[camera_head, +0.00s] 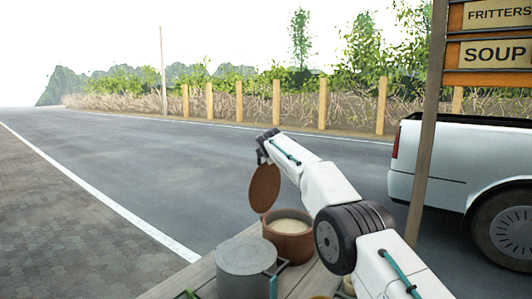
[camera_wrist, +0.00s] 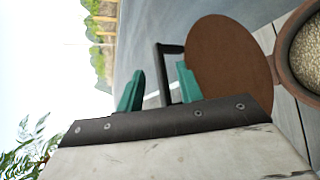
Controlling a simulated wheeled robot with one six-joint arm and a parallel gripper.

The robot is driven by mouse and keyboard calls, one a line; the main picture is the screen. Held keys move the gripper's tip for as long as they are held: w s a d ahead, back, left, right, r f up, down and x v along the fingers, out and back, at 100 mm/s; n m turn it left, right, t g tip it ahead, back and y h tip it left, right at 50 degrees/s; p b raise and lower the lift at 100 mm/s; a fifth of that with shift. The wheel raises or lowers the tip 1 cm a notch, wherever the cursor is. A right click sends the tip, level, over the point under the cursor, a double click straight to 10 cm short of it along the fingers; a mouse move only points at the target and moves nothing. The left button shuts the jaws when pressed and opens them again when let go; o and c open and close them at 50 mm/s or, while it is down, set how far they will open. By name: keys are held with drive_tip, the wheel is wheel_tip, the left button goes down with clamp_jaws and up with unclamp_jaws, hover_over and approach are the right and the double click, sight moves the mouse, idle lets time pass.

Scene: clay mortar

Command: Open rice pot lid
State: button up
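The rice pot (camera_head: 289,243) is brown and stands uncovered on the wooden counter, with pale rice showing inside. Its rim and rice also show at the right edge of the wrist view (camera_wrist: 283,62).
A grey lidded pot (camera_head: 246,257) stands just left and in front of the rice pot. A wooden sign post (camera_head: 426,130) rises at the right, with a white pickup (camera_head: 460,165) behind it.

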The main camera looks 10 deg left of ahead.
drive_tip(key=v, duration=0.7)
drive_tip(key=shift+s+r, duration=0.15)
drive_tip(key=shift+s, duration=0.2)
